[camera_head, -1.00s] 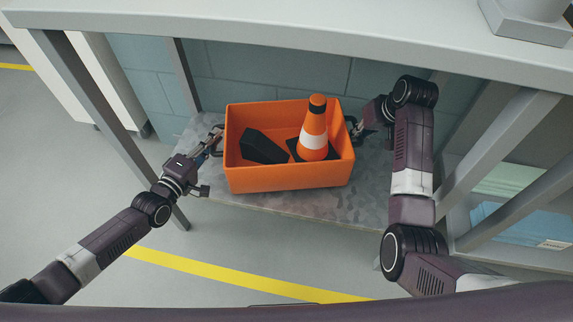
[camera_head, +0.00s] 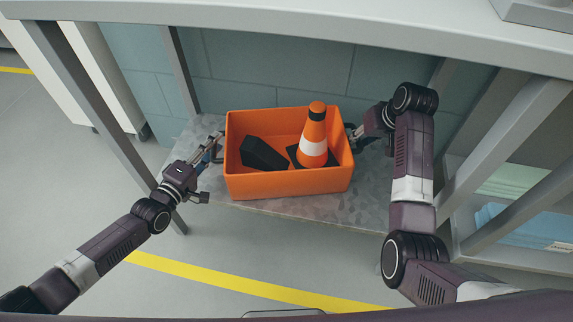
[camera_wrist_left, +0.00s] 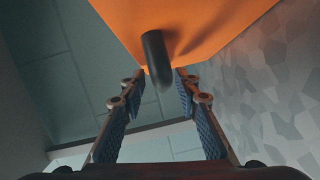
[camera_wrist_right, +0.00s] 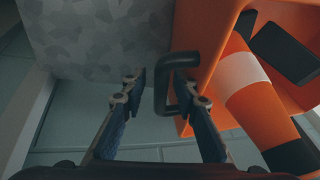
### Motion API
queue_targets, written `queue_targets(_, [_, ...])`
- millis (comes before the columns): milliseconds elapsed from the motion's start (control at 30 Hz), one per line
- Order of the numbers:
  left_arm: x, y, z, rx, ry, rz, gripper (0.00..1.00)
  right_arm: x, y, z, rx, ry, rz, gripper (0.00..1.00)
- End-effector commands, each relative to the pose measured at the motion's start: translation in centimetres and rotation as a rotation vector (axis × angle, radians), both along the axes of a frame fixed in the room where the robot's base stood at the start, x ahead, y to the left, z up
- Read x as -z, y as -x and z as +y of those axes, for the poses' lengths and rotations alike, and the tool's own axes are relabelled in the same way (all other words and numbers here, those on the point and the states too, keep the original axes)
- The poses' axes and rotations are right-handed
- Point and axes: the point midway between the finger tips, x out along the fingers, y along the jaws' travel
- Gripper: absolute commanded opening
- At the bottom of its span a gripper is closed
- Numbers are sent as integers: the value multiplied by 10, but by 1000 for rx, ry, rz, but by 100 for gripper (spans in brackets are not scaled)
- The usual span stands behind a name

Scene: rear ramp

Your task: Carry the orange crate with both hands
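The orange crate (camera_head: 290,184) sits level on a grey mottled surface, with an orange and white cone (camera_head: 313,140) and a black block (camera_head: 263,154) inside. My left gripper (camera_head: 216,146) is at the crate's left side. In the left wrist view its open fingers (camera_wrist_left: 160,76) stand either side of the dark handle (camera_wrist_left: 157,60), with gaps. My right gripper (camera_head: 354,138) is at the right side, partly hidden by the crate wall. In the right wrist view its open fingers (camera_wrist_right: 157,78) straddle the outer bar of the black handle (camera_wrist_right: 161,85), one finger apparently inside the loop.
The mottled grey shelf (camera_head: 300,208) lies under a white tabletop (camera_head: 290,30). Grey legs (camera_head: 95,105) flank it, and a tiled wall (camera_head: 270,70) is close behind. A yellow line (camera_head: 220,280) crosses the open floor in front.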

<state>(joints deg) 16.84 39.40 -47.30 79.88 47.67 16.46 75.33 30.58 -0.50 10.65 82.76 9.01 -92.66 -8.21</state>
Motion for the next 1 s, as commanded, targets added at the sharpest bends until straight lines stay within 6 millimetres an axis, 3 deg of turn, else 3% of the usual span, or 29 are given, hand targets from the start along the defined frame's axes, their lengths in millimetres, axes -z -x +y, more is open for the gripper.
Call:
queue_targets(267, [0, 4, 1, 1, 0, 2, 29, 0, 0, 3, -4, -4, 0, 29])
queue_targets(700, [-4, 55, 27, 1, -2, 4, 29, 0, 0, 3, -4, -5, 1, 29])
queue_targets(1000, [-7, 71, 36, 1, 0, 2, 29, -2, 1, 3, -5, -4, 0, 29])
